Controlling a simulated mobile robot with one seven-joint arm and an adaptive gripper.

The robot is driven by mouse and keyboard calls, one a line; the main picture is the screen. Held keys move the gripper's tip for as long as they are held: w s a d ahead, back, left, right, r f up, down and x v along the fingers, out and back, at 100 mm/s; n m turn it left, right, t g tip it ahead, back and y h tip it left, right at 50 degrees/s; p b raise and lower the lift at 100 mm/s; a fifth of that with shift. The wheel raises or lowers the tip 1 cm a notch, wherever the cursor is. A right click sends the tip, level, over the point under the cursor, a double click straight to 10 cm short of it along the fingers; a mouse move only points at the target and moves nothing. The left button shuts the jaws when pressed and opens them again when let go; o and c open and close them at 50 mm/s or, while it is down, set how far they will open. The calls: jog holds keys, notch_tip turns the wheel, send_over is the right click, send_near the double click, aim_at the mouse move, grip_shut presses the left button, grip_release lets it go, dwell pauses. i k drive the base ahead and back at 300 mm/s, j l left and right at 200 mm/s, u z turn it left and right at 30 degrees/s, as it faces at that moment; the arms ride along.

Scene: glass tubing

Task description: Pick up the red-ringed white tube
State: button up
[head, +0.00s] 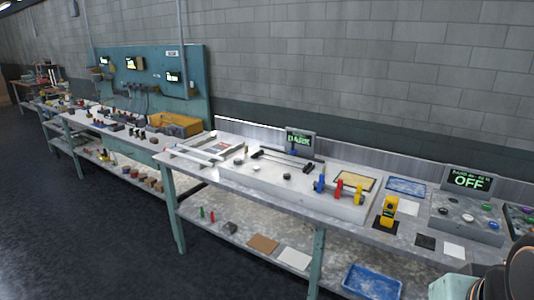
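I cannot make out a red ring on any white tube in the head view. Several long pale bars or tubes (203,154) lie at the left end of the near workbench (232,178), too small to tell apart. Beside them is a shallow frame or tray (228,152) with a faint reddish patch in it. My gripper is not in view; only a dark, copper-rimmed part, apparently of my own arm, shows at the lower right corner, far from the bars.
A white board on the bench holds a dark rod (287,160) and blue, red (339,190) and yellow clamp-like pieces. A yellow device (389,210), a DARK sign (300,142) and an OFF panel (468,182) stand rightward. A blue tray (372,282) lies below. Open floor lies at left.

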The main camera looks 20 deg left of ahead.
aim_at(199, 161)
jog(key=i+j+u, duration=0.15)
jog(key=u, duration=0.2)
jog(key=i+j+u, duration=0.1)
jog(key=u, duration=0.25)
jog(key=i+u, duration=0.6)
jog(key=i, duration=0.25)
jog(key=i+l+u, duration=0.2)
jog(key=i, duration=0.3)
jog(key=i+l, duration=0.15)
jog(key=i, duration=0.15)
jog(key=i+l, duration=0.1)
jog(key=i, duration=0.2)
